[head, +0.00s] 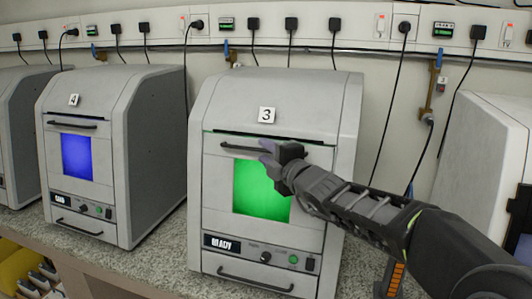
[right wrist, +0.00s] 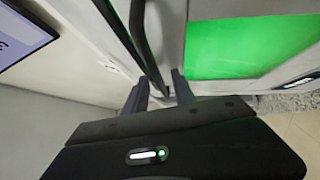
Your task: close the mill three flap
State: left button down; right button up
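Mill three (head: 345,115) is the grey cabinet in the middle of the head view, with a "3" label. Its front flap (head: 218,170) has a glowing green window (head: 258,192) and a dark bar handle (head: 238,148). A dark gap runs along the flap's top edge, so it looks slightly ajar. My right gripper (head: 266,152) is at the right part of the handle. In the right wrist view, its two fingers (right wrist: 158,92) stand apart on either side of the dark handle bar (right wrist: 143,35); contact is unclear. My left gripper is out of view.
Mill four (head: 150,110), with a blue window, stands to the left on the same speckled worktop (head: 160,248). Another pale cabinet (head: 475,140) stands to the right. Black cables hang from the wall sockets behind. A lower handle (head: 255,280) is below the mill's display.

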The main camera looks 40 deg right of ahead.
jog(key=s+a, duration=0.1)
jog(key=s, duration=0.6)
jog(key=shift+a, duration=0.15)
jog(key=shift+r, duration=0.1)
